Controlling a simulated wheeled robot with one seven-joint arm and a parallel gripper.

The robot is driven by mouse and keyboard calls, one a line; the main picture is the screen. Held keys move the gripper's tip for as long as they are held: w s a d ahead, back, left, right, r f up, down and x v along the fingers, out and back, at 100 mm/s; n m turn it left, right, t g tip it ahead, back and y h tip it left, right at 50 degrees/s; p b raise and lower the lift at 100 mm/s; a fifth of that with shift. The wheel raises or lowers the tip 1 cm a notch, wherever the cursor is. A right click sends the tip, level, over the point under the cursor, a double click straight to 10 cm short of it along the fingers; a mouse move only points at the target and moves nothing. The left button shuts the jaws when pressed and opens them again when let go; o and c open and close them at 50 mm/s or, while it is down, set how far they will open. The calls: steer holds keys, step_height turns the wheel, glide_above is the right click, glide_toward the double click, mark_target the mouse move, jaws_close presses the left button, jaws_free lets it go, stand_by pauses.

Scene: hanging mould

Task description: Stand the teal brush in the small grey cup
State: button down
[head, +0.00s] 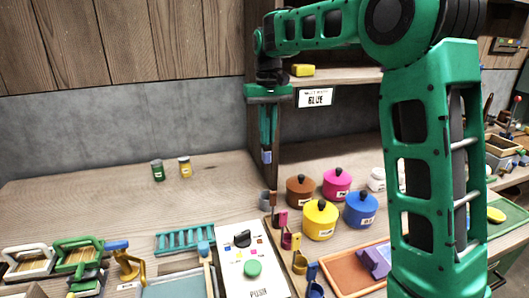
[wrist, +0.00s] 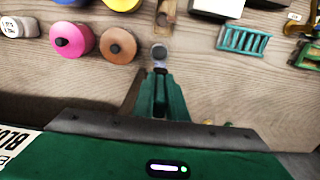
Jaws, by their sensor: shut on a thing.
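My gripper (head: 267,148) points straight down above the table and is shut on a slim teal thing, which I take to be the teal brush. Its pale blue-grey end (head: 267,157) shows just below the fingertips; the rest is hidden between the green fingers. In the wrist view my gripper (wrist: 160,75) is seen from above, with its fingers close together. The small grey cup (head: 265,199) stands on the table below the fingertips, left of the brown pot. In the wrist view the cup (wrist: 159,50) shows just beyond the fingertips. The held thing appears well above the cup.
Lidded pots stand right of the cup, the brown one (head: 300,191) nearest. A white panel (head: 252,262) and a teal rack (head: 185,242) are front left. A shelf post rises behind the gripper. The table's back left is mostly clear.

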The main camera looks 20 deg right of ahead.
mark_target(268, 145)
step_height(268, 145, down, 17)
steer(key=shift+s+r, duration=0.15)
stand_by(1.5)
steer(key=shift+d, duration=0.1)
steer(key=c, duration=1.7)
jaws_free()
step_height(268, 145, up, 10)
steer(key=shift+r, duration=0.35)
